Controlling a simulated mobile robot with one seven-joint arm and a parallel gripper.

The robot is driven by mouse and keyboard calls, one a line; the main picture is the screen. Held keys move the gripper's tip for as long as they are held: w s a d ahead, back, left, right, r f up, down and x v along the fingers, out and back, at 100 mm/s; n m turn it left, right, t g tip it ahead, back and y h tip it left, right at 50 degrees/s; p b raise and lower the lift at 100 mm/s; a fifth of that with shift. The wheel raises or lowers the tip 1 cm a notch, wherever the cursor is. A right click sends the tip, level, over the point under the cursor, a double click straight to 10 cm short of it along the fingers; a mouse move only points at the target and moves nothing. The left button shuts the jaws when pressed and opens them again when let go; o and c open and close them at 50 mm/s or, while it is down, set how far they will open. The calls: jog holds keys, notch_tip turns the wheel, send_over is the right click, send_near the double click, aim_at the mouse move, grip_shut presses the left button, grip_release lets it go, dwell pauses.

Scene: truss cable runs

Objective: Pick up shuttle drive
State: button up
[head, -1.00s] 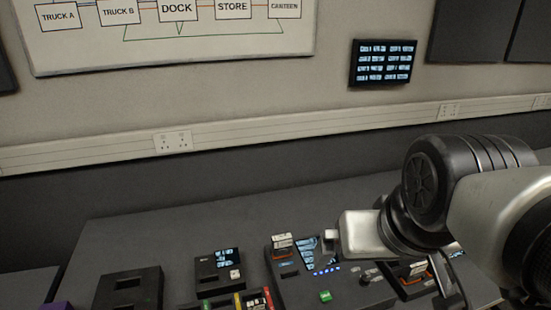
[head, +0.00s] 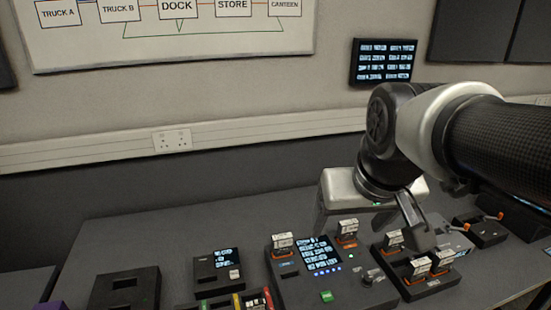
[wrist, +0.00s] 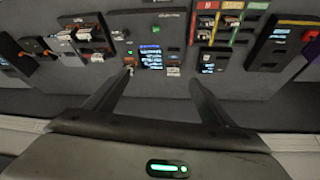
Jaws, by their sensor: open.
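Several small white-and-orange drives stand upright in the desk units; I cannot tell which is the shuttle drive. One drive (head: 347,229) sits at the right back corner of the centre console (head: 300,291), and another (head: 282,241) at its left back corner. More drives (head: 417,268) stand in a dark rack to the right. My gripper (head: 370,233) is open and empty, with fingers spread above the back of the console and rack. In the wrist view, my gripper (wrist: 160,76) frames the console screen, with one drive (wrist: 129,64) by the left fingertip and another (wrist: 173,70) between the fingers.
A dark unit with a small screen (head: 217,268) and an empty-looking black tray (head: 125,290) are on the left. A unit with orange levers (head: 484,228) stands at the far right. The desk (head: 190,225) is clear behind the units.

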jog(key=w+a+f+n+b, duration=0.1)
jog(key=w+a+f+b, duration=0.2)
jog(key=w, duration=0.4)
jog(key=w+a+f+b, duration=0.1)
jog(key=w+f+b, duration=0.1)
jog(key=w+f, duration=0.45)
jog(key=n+g+y+b, duration=0.1)
jog(key=b, duration=0.3)
send_near(283, 237)
jog(key=x, duration=0.4)
jog(key=shift+w+a+f, duration=0.1)
jog(key=shift+a+f, duration=0.1)
jog(key=shift+f, duration=0.05)
jog(key=shift+b+x, duration=0.4)
jog(key=shift+x, duration=2.75)
jog(key=shift+d, duration=0.15)
jog(key=c, duration=1.7)
jog(key=shift+r, duration=0.1)
jog(key=shift+c, duration=0.5)
